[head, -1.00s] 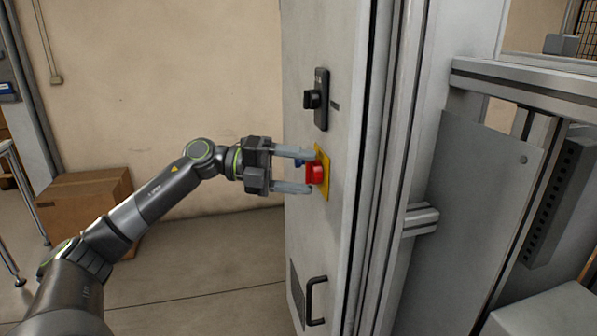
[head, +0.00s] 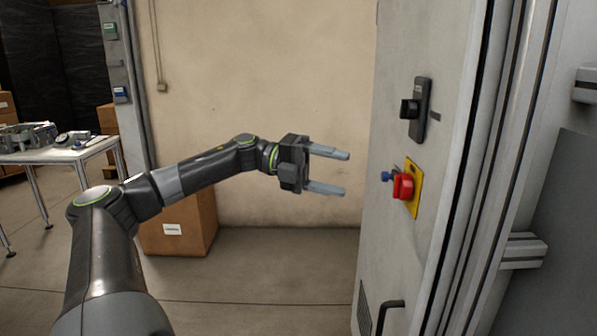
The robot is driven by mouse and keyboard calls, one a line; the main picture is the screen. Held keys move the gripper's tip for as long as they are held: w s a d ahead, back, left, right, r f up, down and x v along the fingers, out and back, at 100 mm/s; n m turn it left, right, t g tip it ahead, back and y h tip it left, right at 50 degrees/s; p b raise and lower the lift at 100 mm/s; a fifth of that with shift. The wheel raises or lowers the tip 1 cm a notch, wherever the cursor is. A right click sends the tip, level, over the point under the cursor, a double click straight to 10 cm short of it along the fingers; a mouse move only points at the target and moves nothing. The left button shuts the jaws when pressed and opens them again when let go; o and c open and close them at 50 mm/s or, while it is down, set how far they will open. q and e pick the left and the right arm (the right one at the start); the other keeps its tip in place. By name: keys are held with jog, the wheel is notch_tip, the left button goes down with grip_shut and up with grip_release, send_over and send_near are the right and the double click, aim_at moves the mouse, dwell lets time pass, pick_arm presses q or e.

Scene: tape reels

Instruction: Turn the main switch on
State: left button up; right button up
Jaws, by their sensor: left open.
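The red rotary switch (head: 403,187) sits on a yellow plate (head: 415,187) on the front of the grey cabinet. A small blue part (head: 387,176) shows beside the red knob; I cannot tell what it is. I cannot read the knob's on or off position. My left gripper (head: 346,172) is open and empty. Its two fingers point right toward the cabinet, to the left of the red knob and apart from it. My right gripper is not in view.
A black handle (head: 415,109) is above the switch and a black pull handle (head: 390,317) below it on the cabinet. A cardboard box (head: 178,228) stands on the floor behind my arm. A table (head: 62,154) with parts is at left. Floor between is free.

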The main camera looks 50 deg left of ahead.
pick_arm(q)
jog(key=p+v, duration=0.2)
jog(key=v, duration=0.5)
dwell(0.7)
